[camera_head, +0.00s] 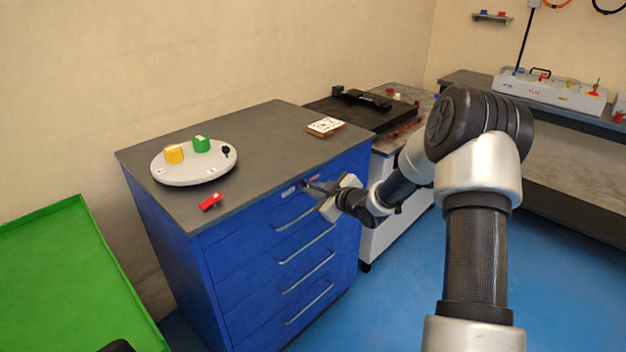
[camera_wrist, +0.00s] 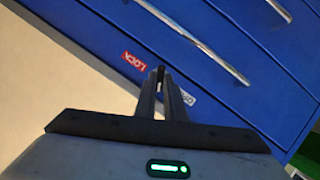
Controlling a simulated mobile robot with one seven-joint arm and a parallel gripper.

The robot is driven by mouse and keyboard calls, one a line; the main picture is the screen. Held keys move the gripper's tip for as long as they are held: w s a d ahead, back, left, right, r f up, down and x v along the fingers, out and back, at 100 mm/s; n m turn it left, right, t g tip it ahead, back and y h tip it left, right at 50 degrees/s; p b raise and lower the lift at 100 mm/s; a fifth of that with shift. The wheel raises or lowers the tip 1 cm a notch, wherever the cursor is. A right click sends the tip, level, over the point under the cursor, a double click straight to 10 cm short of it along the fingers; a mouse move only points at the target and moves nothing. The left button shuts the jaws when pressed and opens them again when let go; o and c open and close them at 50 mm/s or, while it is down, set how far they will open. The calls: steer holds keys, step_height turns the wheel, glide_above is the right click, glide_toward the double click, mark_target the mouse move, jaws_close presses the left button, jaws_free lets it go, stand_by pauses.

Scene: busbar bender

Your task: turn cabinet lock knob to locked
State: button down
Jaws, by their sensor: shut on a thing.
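The blue cabinet (camera_head: 285,255) has a grey top and several drawers with bar handles. Its lock knob (camera_wrist: 160,73) shows as a small dark piece between the fingertips in the wrist view, mostly hidden by them. My gripper (camera_head: 310,185) reaches the upper front of the cabinet and is shut on the knob; it also shows in the wrist view (camera_wrist: 161,80). A red label reading LOCK (camera_wrist: 134,61) is on one side of the fingertips. A white label (camera_wrist: 184,95) is on the other side, partly covered by a finger. The knob's exact angle cannot be told.
On the cabinet top are a round white plate (camera_head: 185,177) with yellow and green pieces, a red block (camera_head: 211,201) and a small board (camera_head: 326,126). A drawer handle (camera_wrist: 205,48) lies close to the fingers. A green table (camera_head: 65,270) stands left.

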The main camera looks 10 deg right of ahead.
steer(key=m+y+p, duration=0.1)
steer(key=p, duration=0.2)
steer(key=m+g+y+p, duration=0.1)
steer(key=m+p, duration=0.1)
steer(key=p, duration=0.1)
steer(key=m+g+p, duration=0.1)
steer(key=p, duration=0.2)
steer(key=shift+w+d+r+m+y+p, duration=0.2)
steer(key=shift+d+m+y+p, duration=0.1)
steer(key=shift+m+y+p, duration=0.1)
steer(key=shift+w+d+f+m+g+y+b, duration=0.1)
steer(key=shift+m+g+y+b, duration=0.15)
steer(key=shift+m+y, duration=0.4)
steer(key=shift+w+d+f+m+g+y+b, duration=0.1)
steer(key=shift+f+m+g+y+b, duration=0.15)
steer(key=shift+m, duration=0.7)
steer(key=shift+d+m+g+y+b, duration=0.1)
steer(key=shift+m+g+y+b, duration=0.15)
steer(key=shift+m+y, duration=0.4)
steer(key=shift+m, duration=0.35)
steer(key=c, duration=1.8)
jaws_free()
steer(key=shift+c, duration=0.2)
